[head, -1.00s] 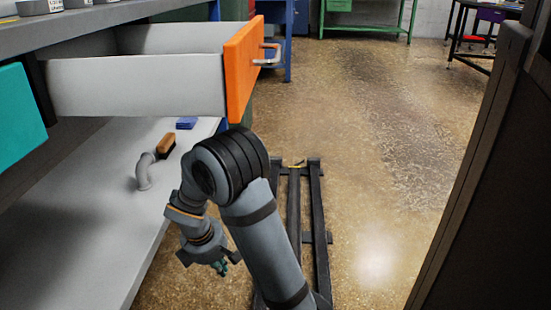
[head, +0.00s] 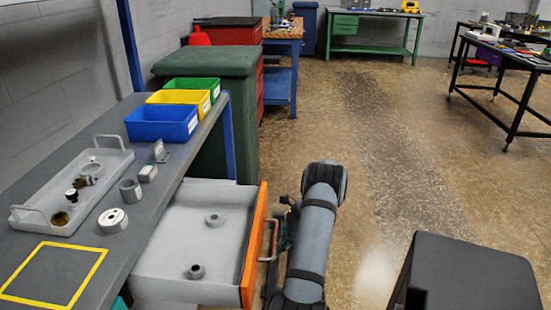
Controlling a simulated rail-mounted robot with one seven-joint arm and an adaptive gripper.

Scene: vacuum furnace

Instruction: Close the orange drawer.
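The orange drawer (head: 254,250) is pulled out from under the grey workbench. Its orange front faces right and its grey inside holds two small grey ring-like parts (head: 214,220). A metal bar handle (head: 271,240) is on the front. My gripper (head: 284,234) is to the right of the drawer front, close to the handle and mostly hidden behind my arm. I cannot tell whether its fingers touch the handle or are open.
On the workbench (head: 120,245) are a grey tray (head: 38,229) with fittings, loose metal parts, and blue (head: 160,124), yellow and green bins. A dark green cabinet (head: 243,130) stands behind the drawer. A dark block (head: 470,275) is at the lower right.

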